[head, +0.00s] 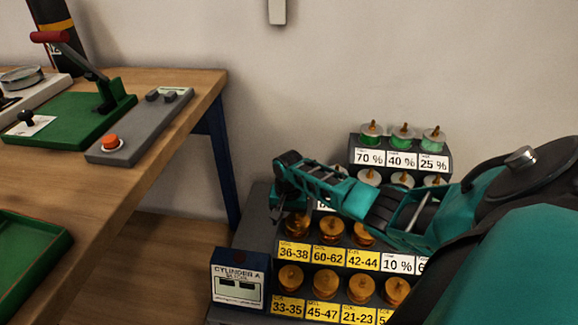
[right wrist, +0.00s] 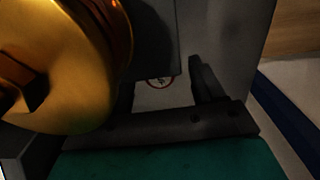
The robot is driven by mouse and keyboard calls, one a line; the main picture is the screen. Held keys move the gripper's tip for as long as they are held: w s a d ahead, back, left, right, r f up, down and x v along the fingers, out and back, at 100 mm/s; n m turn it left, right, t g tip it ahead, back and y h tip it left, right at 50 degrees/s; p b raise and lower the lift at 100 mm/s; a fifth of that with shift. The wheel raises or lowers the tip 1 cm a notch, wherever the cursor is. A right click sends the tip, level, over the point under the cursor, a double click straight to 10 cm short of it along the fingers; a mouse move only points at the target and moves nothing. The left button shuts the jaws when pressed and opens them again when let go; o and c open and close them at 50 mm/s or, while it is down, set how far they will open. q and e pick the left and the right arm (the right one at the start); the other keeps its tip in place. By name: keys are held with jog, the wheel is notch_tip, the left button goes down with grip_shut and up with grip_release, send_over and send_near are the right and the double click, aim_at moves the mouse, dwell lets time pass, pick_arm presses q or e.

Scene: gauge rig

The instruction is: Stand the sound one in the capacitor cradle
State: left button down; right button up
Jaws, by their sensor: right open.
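A stepped dark rack holds orange-gold coil pieces, among them one behind the yellow 36-38 label (head: 296,224), one at 60-62 (head: 331,228) and one at 33-35 (head: 290,276). Green-bodied pieces with brass tops (head: 402,135) stand on its upper step above white 70 %, 40 % and 25 % labels. My right gripper (head: 292,190) is open at the rack's left side, just above the 36-38 piece. The right wrist view shows a gold piece (right wrist: 70,60) very close; I cannot tell whether a finger touches it. I cannot identify the capacitor cradle. My left gripper is out of view.
A wooden bench (head: 150,170) at left carries a green lever press (head: 70,115), a grey panel with an orange button (head: 110,143) and a green tray (head: 30,250). My right arm hides part of the rack.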

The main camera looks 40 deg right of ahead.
notch_tip(320, 180, down, 3)
jog(key=shift+r+b, duration=0.2)
jog(key=shift+b, duration=0.25)
jog(key=shift+r, duration=0.15)
jog(key=c, duration=1.2)
